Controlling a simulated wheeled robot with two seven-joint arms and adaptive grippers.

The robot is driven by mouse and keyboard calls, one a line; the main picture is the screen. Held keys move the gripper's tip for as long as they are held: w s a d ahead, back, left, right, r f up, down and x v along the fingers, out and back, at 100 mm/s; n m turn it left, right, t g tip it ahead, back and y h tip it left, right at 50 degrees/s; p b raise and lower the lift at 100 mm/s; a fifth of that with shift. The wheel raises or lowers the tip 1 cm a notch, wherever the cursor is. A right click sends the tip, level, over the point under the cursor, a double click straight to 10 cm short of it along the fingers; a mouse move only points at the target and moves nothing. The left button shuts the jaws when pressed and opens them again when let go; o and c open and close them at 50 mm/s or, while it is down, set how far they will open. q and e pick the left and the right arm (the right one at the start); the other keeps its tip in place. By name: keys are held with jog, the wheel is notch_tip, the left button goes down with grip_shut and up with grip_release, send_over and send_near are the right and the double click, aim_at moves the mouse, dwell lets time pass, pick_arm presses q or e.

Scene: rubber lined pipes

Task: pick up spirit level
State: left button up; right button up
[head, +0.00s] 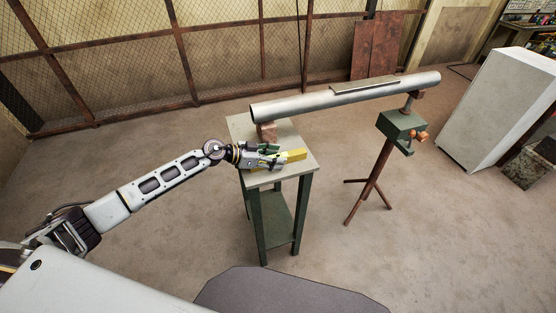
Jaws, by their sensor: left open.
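The yellow spirit level (296,155) lies on the top of a small green-legged table (303,169). Its right end shows clear of my gripper, and its left part is partly covered by the gripper. My left gripper (277,156) reaches in from the left over the table top. It is open, with its fingers at the level's left and middle part. I cannot tell whether the fingers touch the level. My right gripper is not in view.
A long grey pipe (300,104) runs behind the level, resting on a block (266,132) on the table and on a green stand (402,123) at right. A flat strip (365,87) lies along the pipe. A white cabinet (498,108) stands far right. The floor around is open.

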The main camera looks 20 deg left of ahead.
pick_arm(q)
jog(key=shift+c, duration=0.4)
jog(key=c, duration=1)
grip_shut()
jog(key=shift+r, duration=0.1)
